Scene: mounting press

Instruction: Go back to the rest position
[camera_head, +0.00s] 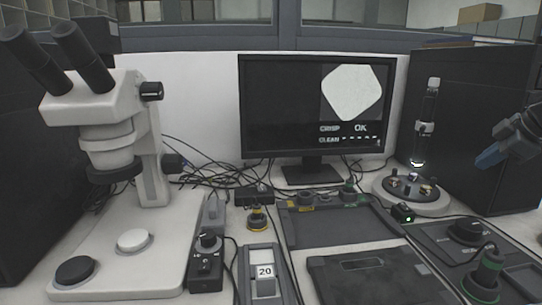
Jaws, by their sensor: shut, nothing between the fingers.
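My gripper (497,154) is at the right edge of the head view, raised above the bench. Its blue-grey fingers point down and to the left. They are together and hold nothing. The rest of my arm runs out of view to the right. The gripper is apart from everything on the bench, in front of the dark right-hand panel.
A microscope (110,130) stands at the left, and a monitor (315,105) showing "OK" at the back. A round stand (440,205) with small parts is at the right, near a dark control panel (440,240). Dark trays (325,238) fill the middle front.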

